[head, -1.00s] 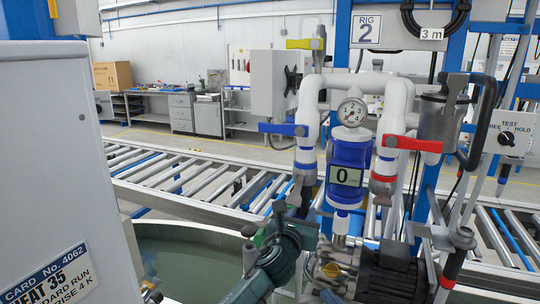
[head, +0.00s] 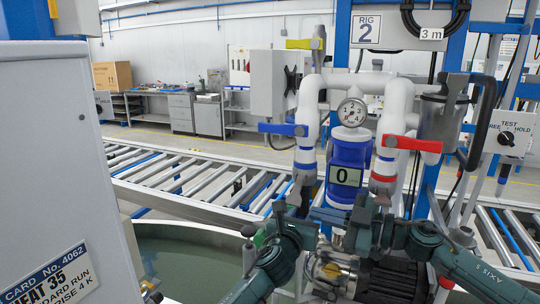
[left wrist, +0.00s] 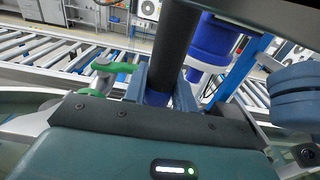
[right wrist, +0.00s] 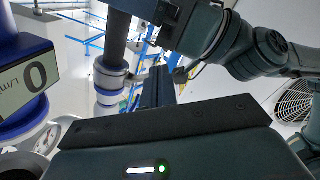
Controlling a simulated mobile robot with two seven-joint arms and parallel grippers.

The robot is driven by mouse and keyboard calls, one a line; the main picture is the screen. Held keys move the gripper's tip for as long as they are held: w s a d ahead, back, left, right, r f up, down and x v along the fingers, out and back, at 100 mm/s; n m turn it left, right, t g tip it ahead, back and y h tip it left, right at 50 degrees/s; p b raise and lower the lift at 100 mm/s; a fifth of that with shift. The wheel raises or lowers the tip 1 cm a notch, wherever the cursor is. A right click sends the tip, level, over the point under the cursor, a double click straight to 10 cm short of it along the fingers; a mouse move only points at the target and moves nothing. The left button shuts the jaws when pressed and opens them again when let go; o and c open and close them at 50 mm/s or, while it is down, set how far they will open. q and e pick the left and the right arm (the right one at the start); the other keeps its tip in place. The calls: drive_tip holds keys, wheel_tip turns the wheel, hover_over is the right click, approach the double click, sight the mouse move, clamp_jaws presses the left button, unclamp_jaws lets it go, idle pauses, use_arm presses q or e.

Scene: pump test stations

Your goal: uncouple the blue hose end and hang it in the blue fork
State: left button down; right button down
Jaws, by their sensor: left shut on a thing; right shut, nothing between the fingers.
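My left gripper (head: 297,188) is at the lower end of the blue-banded pipe (head: 305,157), under the blue-handled valve. It is shut on a dark hose end, which in the left wrist view is a thick dark cylinder (left wrist: 176,48) upright between the fingers with blue at its lower part. Whether it is still joined to the pipe I cannot tell. My right gripper (head: 376,207) is shut and empty, in front of the pipework below the red-banded pipe (head: 383,172). In the right wrist view its fingers (right wrist: 158,88) are together. I cannot make out the blue fork.
The flow meter (head: 345,176), reading 0, stands between the two grippers. The pump motor (head: 392,280) is below my right gripper. A tank (head: 180,262) lies at lower left and a grey cabinet (head: 60,160) fills the left. A roller conveyor (head: 170,178) runs behind.

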sight(297, 190)
drive_tip(key=shift+x, duration=2.8)
drive_tip(key=shift+a+r, duration=0.1)
drive_tip(key=shift+r, duration=0.1)
